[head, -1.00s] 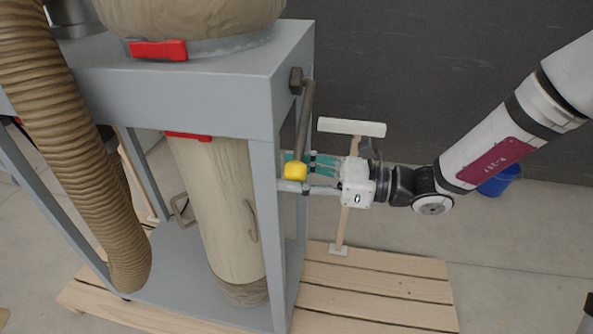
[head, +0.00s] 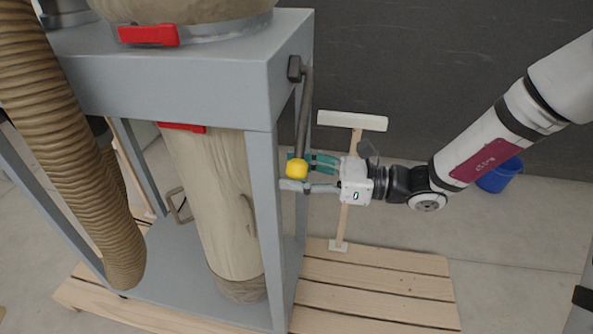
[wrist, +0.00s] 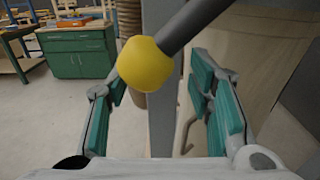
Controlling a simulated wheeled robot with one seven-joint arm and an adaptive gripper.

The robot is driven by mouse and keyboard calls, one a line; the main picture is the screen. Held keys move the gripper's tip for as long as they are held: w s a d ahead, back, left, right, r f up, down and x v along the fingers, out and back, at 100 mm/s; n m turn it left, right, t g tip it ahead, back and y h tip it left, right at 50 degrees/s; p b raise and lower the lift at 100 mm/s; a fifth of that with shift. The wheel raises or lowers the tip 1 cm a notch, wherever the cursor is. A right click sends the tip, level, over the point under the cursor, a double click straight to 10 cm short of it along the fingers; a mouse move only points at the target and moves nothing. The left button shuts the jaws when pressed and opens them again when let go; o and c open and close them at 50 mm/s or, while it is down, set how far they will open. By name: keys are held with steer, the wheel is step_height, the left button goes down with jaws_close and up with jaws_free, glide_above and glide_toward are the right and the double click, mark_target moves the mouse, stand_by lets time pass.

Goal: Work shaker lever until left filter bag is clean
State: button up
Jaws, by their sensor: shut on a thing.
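The shaker lever (head: 306,112) is a dark rod hanging from a pivot on the right side of the grey frame, with a yellow knob (head: 297,168) at its lower end. My gripper (head: 310,172), with teal finger pads, is shut on the lever at the knob. In the wrist view the knob (wrist: 145,65) shows between the fingers. A beige upper bag (head: 190,8) is cut off at the top of the head view; its cleanliness cannot be told. A beige lower bag (head: 215,200) hangs inside the frame. I cannot tell which is the left filter bag.
The grey frame (head: 190,85) stands on a wooden pallet (head: 375,285). A ribbed hose (head: 60,140) runs down at left. A blue bucket (head: 498,178) is at right. Green cabinets (wrist: 80,52) stand farther off.

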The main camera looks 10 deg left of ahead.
steer(key=shift+w+d+r, duration=0.1)
steer(key=shift+w+r, duration=0.05)
steer(key=shift+r, duration=0.05)
steer(key=shift+o, duration=0.8)
steer(key=w+f+b, duration=0.1)
steer(key=w, duration=0.1)
steer(key=w+f+b, duration=0.1)
steer(key=w+f, duration=0.1)
steer(key=shift+w+d+f+b, duration=0.1)
steer(key=shift+w+f+b, duration=0.1)
steer(key=shift+b, duration=0.2)
steer(key=shift+w, duration=0.2)
steer(key=shift+s, duration=0.1)
steer(key=shift+c, duration=0.2)
